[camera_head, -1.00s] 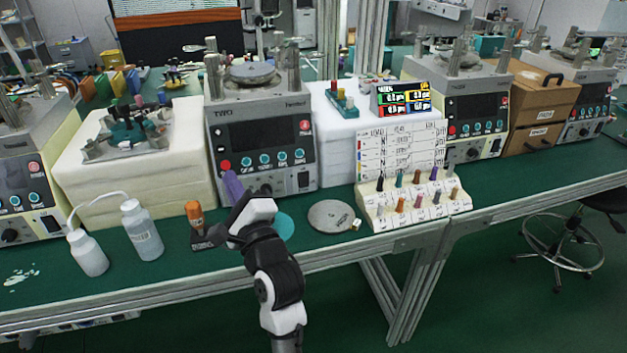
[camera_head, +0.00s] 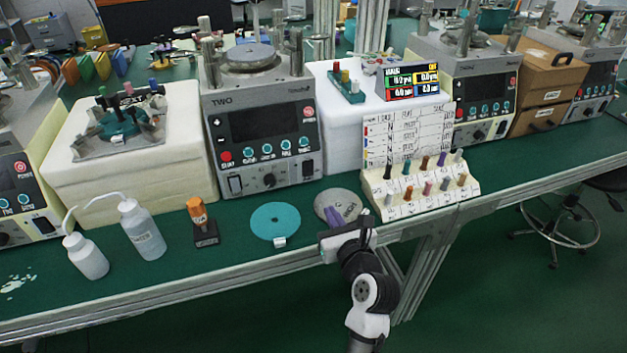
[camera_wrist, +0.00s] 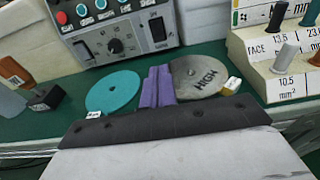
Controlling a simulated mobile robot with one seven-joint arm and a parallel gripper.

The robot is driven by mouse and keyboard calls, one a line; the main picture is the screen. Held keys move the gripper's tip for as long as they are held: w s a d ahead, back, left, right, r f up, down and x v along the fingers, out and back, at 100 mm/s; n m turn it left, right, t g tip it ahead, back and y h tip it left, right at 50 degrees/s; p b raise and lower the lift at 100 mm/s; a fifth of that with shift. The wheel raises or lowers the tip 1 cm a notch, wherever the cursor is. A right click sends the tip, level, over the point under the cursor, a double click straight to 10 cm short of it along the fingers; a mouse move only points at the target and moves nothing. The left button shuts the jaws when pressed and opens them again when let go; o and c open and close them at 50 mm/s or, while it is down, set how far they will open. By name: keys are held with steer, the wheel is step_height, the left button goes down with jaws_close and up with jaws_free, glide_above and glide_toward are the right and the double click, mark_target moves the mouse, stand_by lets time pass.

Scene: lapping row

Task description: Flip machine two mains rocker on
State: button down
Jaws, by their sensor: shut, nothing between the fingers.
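Machine two (camera_head: 262,115), marked TWO, stands in the middle of the bench with a dark screen (camera_head: 263,123). My gripper (camera_head: 333,216) has purple fingers, shut and empty. It is in front of and below machine two, to its right, over the grey disc. The fingers also show in the wrist view (camera_wrist: 158,88).
A teal disc (camera_head: 275,221) and a grey disc marked HIGH (camera_head: 343,204) lie on the green bench. A rack of coloured pegs (camera_head: 420,205) stands right. An orange-capped item (camera_head: 201,222) and two bottles (camera_head: 142,230) stand left.

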mark_target(309, 174)
steer(key=shift+w, duration=0.1)
steer(key=p+x, duration=0.1)
steer(key=x, duration=1.2)
steer(key=shift+w+a+p, duration=0.15)
steer(key=shift+p, duration=0.25)
steer(key=shift+w+f, duration=0.1)
steer(key=shift+w, duration=0.15)
steer(key=shift+w+a+f+b, duration=0.15)
steer(key=shift+f+b, duration=0.05)
steer(key=shift+b, duration=0.3)
steer(key=shift+r, duration=0.15)
steer(key=v, duration=0.7)
steer(key=b+v, duration=0.1)
steer(key=v, duration=0.5)
steer(key=shift+s+d+f, duration=0.2)
steer(key=shift+s, duration=0.2)
